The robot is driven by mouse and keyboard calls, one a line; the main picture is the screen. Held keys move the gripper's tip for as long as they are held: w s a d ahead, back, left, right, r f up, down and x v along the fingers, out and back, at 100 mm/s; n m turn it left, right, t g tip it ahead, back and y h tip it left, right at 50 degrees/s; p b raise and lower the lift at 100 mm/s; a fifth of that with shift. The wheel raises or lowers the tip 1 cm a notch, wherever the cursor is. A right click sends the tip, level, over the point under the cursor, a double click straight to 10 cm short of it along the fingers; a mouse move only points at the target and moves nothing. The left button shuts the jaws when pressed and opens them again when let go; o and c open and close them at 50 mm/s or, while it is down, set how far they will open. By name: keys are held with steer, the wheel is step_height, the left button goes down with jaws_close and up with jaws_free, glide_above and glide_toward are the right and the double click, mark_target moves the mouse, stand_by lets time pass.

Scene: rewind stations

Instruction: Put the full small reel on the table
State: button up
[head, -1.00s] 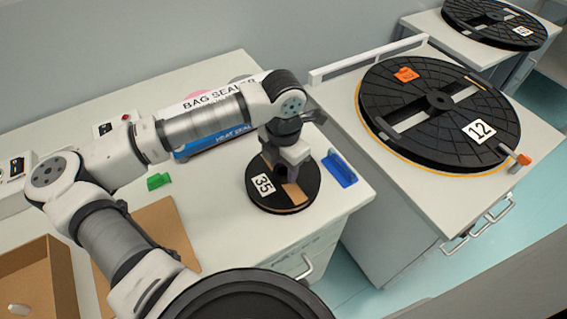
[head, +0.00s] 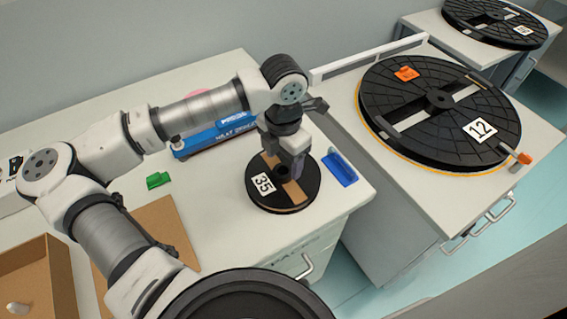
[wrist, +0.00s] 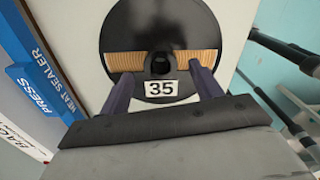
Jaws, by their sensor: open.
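A small black reel (head: 266,203) labelled 35 lies flat on the white table (head: 228,226), near its right end. Tan windings show through its two windows, and it has a dark centre hole. In the wrist view the small reel (wrist: 160,25) fills the upper middle. My gripper (head: 293,178) is just above the reel's right side in the head view. In the wrist view its two fingers (wrist: 163,85) are spread apart on either side of the label and hub, with nothing held. I cannot tell whether the fingertips touch the reel.
A blue heat sealer (head: 215,137) stands behind the reel. A blue holder (head: 340,169) is right of it, a green piece (head: 158,180) left. A large reel (head: 440,110) labelled 12 lies on the right cabinet. An open cardboard box (head: 62,275) is front left.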

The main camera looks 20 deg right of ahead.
step_height(320, 180, up, 10)
steer(key=b, duration=0.1)
steer(key=shift+f, duration=0.15)
